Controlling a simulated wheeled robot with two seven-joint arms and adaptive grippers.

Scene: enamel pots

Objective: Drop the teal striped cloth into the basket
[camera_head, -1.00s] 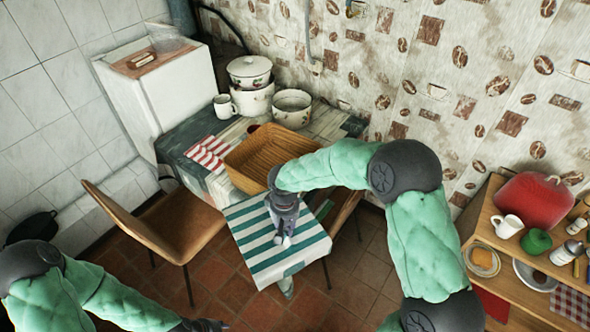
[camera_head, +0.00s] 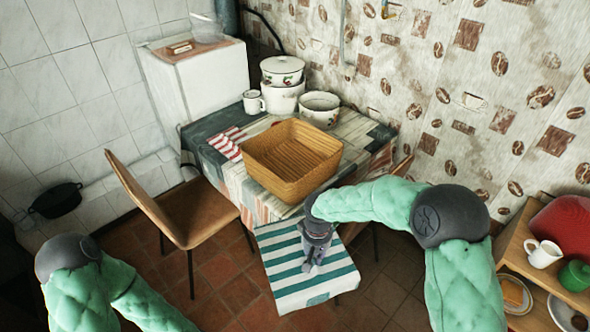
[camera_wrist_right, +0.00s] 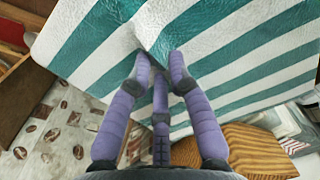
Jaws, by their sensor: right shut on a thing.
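The teal and white striped cloth (camera_head: 284,279) hangs spread in front of the table, below the basket in the head view. My right gripper (camera_head: 312,265) is shut on it. In the right wrist view the fingertips of my right gripper (camera_wrist_right: 160,72) pinch a fold of the cloth (camera_wrist_right: 230,65). The brown woven basket (camera_head: 285,182) stands on the table's near part, apart from the cloth; its visible inside looks empty. It also shows at the bottom of the right wrist view (camera_wrist_right: 258,158). My left arm shows at lower left, but its gripper is outside the frame.
The table (camera_head: 215,160) also holds a red striped cloth (camera_head: 227,145), a white mug (camera_head: 253,101) and enamel pots (camera_head: 320,109) behind the basket. A chair (camera_head: 195,218) stands at left. A shelf (camera_head: 519,248) with a white mug (camera_head: 543,253) is at right.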

